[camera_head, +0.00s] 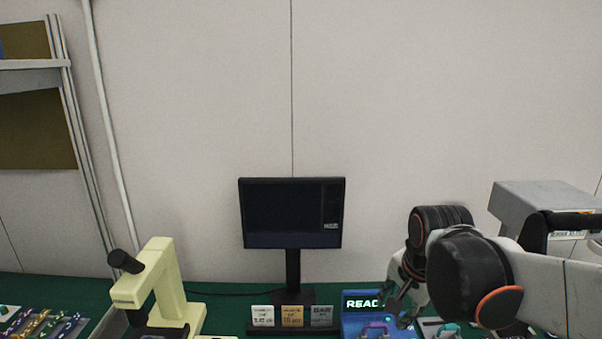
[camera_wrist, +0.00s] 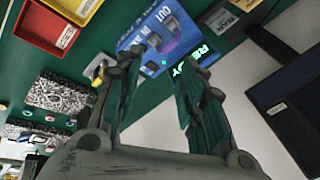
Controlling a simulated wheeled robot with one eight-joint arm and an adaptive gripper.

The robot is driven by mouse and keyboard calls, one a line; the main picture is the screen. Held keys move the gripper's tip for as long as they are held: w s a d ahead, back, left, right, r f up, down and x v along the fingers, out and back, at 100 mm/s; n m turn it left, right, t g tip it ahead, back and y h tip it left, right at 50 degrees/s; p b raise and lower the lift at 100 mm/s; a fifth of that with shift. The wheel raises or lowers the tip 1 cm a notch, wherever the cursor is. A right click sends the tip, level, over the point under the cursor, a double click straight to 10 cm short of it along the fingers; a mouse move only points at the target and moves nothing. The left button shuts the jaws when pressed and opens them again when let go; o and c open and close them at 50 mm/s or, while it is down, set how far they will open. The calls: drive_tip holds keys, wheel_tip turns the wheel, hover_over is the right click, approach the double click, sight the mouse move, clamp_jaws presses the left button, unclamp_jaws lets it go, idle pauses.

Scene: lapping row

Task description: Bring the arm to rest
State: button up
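My arm reaches in from the right in the head view, its dark joints and light links in front of the pale wall. My gripper (camera_head: 402,303) points down over the green bench, beside the blue device (camera_head: 354,322) with its lit display, and partly hides it. In the wrist view my gripper's two fingers (camera_wrist: 160,66) stand apart with green inner pads and nothing between them. The blue device (camera_wrist: 165,30) lies beyond the fingertips there, apart from them as far as I can tell.
A monitor (camera_head: 291,213) stands at the back middle, with several small signs at its foot. A cream microscope-like stand (camera_head: 160,285) is on the left. A grey box (camera_head: 530,203) is behind my arm. Red (camera_wrist: 48,28) and yellow trays show in the wrist view. The air above the bench middle is free.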

drive_tip(key=s+r+n+t, duration=0.1)
drive_tip(key=s+n+t, duration=0.2)
drive_tip(key=s+n, duration=0.8)
drive_tip(key=shift+s+r, duration=0.25)
drive_tip(key=shift+s, duration=0.7)
idle(0.5)
